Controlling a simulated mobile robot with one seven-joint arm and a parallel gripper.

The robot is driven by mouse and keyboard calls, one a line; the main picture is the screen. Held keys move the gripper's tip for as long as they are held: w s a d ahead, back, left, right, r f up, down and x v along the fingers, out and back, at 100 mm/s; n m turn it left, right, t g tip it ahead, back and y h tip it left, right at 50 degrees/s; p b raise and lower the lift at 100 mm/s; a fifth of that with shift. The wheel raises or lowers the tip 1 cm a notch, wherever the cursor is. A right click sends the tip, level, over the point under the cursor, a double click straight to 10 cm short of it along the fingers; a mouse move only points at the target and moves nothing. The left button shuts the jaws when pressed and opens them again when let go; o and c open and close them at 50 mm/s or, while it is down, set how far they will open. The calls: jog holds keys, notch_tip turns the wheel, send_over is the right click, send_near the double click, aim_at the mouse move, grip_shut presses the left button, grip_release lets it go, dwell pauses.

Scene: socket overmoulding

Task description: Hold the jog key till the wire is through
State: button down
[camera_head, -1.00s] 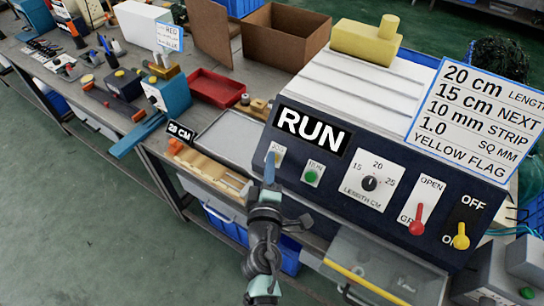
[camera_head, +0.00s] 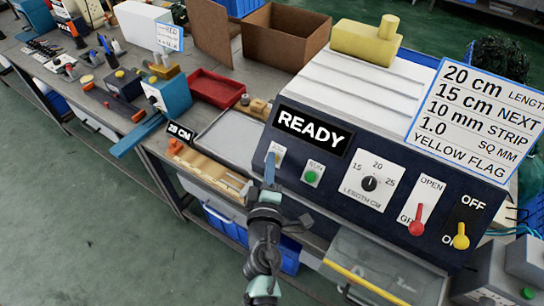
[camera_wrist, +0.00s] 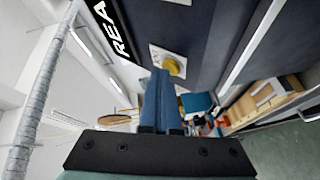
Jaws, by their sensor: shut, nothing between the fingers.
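The jog key (camera_wrist: 172,66) is a round yellow button on a white plate, just past my fingertips in the wrist view. In the head view its white plate (camera_head: 279,149) is on the left of the machine's dark front panel, and the key is mostly hidden by my gripper. My gripper (camera_head: 269,162) is shut and empty, its blue fingers pointing at the key. In the wrist view the fingertips (camera_wrist: 160,72) look very close to the key; I cannot tell whether they touch. The display (camera_head: 312,131) reads READY. I cannot make out a wire at the outlet.
A green RUN button (camera_head: 311,176) is right of the jog key, then a length dial (camera_head: 370,184), a red lever (camera_head: 418,220) and a yellow switch (camera_head: 461,237). A tray (camera_head: 232,138) and a wooden block (camera_head: 205,170) lie to the left. A sign (camera_head: 476,115) stands at right.

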jog(key=shift+s+a+r+p, duration=0.35)
jog(key=shift+s+r, duration=0.1)
jog(key=shift+r, duration=0.1)
jog(key=shift+s+a+r+p, duration=0.55)
jog(key=shift+s+r, duration=0.2)
jog(key=shift+r, duration=0.1)
jog(key=shift+s+a+r+p, duration=0.55)
jog(key=shift+s+r, duration=0.2)
jog(key=shift+r, duration=0.1)
jog(key=w+d+r+m+t+h, duration=0.1)
jog(key=d+r+m+t, duration=0.3)
jog(key=r, duration=1.3)
jog(key=w+a+r+m+t+h, duration=0.1)
jog(key=r+m, duration=0.5)
jog(key=r, duration=1)
jog(key=s+a+r+m+t+y, duration=0.1)
jog(key=s+r+t+y, duration=0.1)
jog(key=s+r, duration=0.5)
jog(key=s+a+r+m+t+y, duration=0.1)
jog(key=s+r, duration=0.6)
jog(key=r, duration=0.8)
jog(key=shift+s+a+m+t+y, duration=0.35)
jog(key=shift+m+t+y, duration=0.35)
jog(key=shift+t, duration=0.5)
